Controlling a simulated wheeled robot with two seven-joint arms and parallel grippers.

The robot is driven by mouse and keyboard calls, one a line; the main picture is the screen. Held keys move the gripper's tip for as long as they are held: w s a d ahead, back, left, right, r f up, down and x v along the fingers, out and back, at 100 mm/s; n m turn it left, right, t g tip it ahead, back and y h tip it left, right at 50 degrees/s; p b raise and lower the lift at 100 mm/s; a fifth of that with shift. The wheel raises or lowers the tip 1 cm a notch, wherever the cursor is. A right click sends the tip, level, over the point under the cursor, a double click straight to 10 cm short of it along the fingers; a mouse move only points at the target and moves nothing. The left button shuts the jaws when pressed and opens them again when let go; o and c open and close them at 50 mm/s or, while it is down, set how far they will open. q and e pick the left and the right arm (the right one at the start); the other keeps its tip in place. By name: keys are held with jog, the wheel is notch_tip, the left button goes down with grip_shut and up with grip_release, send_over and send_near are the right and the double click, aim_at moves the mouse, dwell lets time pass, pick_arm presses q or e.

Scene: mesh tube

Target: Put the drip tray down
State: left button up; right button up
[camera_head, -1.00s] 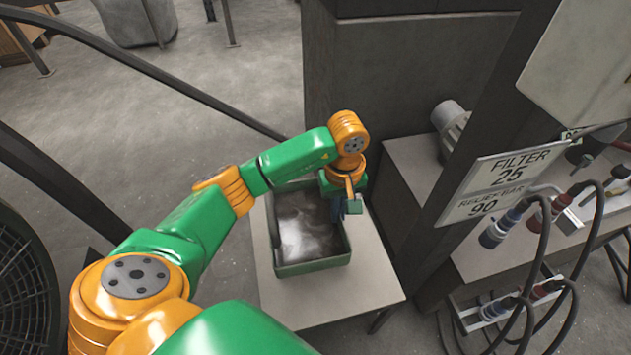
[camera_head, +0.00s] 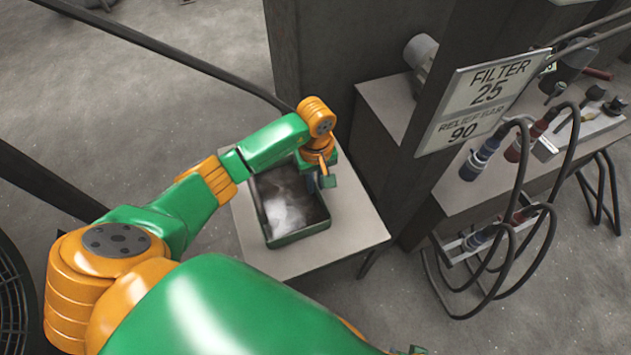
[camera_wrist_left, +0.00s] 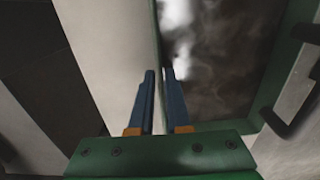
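The drip tray (camera_head: 300,237) is a green, open rectangular tray with a dark, shiny, wet-looking inside. In the head view it is over the small pale table (camera_head: 352,228) and appears to rest on it; its underside is hidden. My left gripper (camera_head: 326,182) is at the tray's right wall, pointing down. In the left wrist view, the two blue fingers (camera_wrist_left: 160,74) stand close together with the thin wall of the drip tray (camera_wrist_left: 157,35) between them. They look closed on this wall. My right gripper is not in view.
A dark pillar (camera_head: 330,60) stands behind the table. To the right are a sign reading FILTER 25 (camera_head: 490,93) and a bench (camera_head: 465,185) with hoses (camera_head: 515,190). Bare table top lies in front and right of the tray.

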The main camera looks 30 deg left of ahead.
pick_arm(q)
jog(key=shift+o, duration=0.9)
jog(key=shift+r, duration=0.1)
jog(key=shift+r, duration=0.25)
notch_tip(320, 180, up, 12)
jog(key=p, duration=0.3)
jog(key=shift+f+p, duration=0.2)
jog(key=shift+p, duration=0.1)
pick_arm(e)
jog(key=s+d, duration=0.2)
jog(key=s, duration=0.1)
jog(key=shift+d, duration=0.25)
